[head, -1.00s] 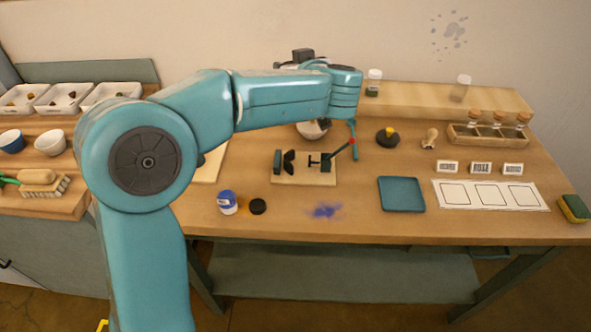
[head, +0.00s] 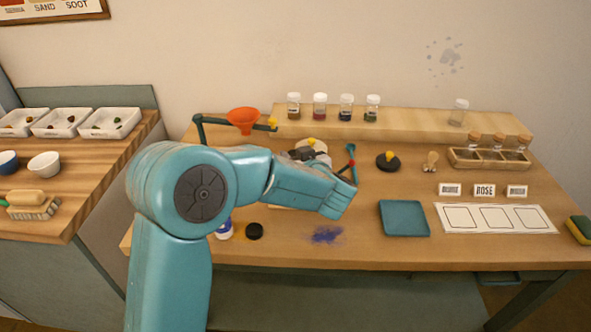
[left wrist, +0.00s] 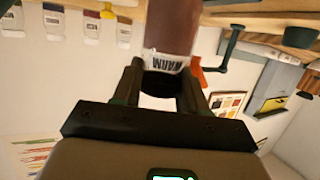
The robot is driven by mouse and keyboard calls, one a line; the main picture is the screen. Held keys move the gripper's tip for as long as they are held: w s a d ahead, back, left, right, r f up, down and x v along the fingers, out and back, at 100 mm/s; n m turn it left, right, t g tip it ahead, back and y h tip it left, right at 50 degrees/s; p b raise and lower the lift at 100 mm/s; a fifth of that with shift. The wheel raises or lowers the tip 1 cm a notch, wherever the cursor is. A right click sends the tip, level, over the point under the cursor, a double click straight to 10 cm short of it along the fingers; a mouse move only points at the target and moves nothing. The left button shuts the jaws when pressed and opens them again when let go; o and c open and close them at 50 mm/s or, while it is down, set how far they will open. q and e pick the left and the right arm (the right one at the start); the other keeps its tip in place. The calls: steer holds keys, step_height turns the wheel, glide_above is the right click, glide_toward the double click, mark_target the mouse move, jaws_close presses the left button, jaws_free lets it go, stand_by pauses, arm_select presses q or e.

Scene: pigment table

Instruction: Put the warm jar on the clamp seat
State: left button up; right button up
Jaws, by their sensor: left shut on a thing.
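The warm jar (left wrist: 172,35) is in the left wrist view, with reddish-brown contents, a "WARM" label and a dark end between my fingers. My left gripper (left wrist: 160,88) is shut on it. In the head view my left gripper (head: 308,155) is a small dark shape behind my forearm, over the middle of the table; the jar cannot be made out there. The clamp seat's board (head: 277,207) is mostly hidden behind my arm. My right gripper is not in view.
Several jars (head: 319,107) stand on the back shelf. An orange funnel (head: 243,120) is on a stand at the back left. A pale bowl (head: 320,147) is behind my gripper. A black lid (head: 254,231), blue powder (head: 326,235) and a blue tray (head: 404,218) lie in front.

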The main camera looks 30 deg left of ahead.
arm_select(q)
steer(key=f, duration=0.3)
steer(key=shift+w+f, duration=0.3)
steer(key=shift+f, duration=0.1)
steer(key=shift+s+r, duration=0.15)
steer(key=shift+s, duration=0.1)
steer(key=shift+w+f, duration=0.1)
steer(key=shift+f, duration=0.15)
steer(key=o, duration=1.3)
steer(key=shift+c, duration=0.2)
steer(key=shift+r, duration=0.1)
steer(key=shift+r, duration=0.1)
steer(key=v, duration=1.2)
